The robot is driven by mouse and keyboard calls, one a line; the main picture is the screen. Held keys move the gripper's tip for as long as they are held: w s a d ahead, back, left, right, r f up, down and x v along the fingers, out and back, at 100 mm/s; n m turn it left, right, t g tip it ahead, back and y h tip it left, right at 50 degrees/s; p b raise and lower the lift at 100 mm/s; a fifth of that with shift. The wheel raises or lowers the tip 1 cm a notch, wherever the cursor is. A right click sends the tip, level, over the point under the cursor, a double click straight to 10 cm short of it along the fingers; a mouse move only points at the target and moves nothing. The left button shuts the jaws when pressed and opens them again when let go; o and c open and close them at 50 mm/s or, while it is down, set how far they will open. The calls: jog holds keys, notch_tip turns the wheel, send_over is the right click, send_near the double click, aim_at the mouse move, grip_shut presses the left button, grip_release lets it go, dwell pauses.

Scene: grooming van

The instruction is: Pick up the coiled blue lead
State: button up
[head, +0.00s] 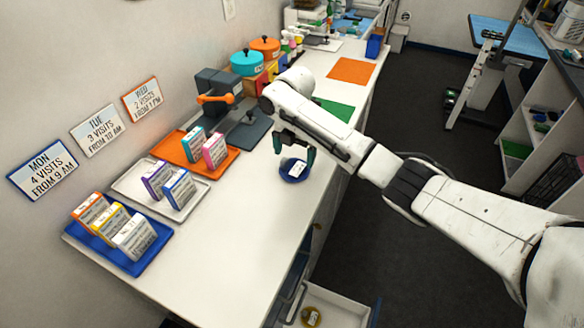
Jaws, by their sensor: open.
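The coiled blue lead (293,171) lies on the white counter near its right edge, in the middle of the head view. It looks like a round blue coil with a pale label or tag on it. My gripper (293,155) is at the end of the white arm, pointing down with dark fingers spread apart. It is open, just above and around the far side of the lead. I cannot tell whether a finger touches the lead.
Orange (222,167), grey (198,204) and blue (162,249) trays with small boxes stand along the wall side. A dark grey device (216,88) stands behind. An open drawer (338,308) juts out below the counter's right edge. The counter's front is clear.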

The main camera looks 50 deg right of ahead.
aim_at(294, 167)
jog(key=shift+a+f+p, duration=0.1)
jog(key=shift+f+p, duration=0.3)
jog(key=shift+f, duration=1.85)
jog(key=c, duration=0.8)
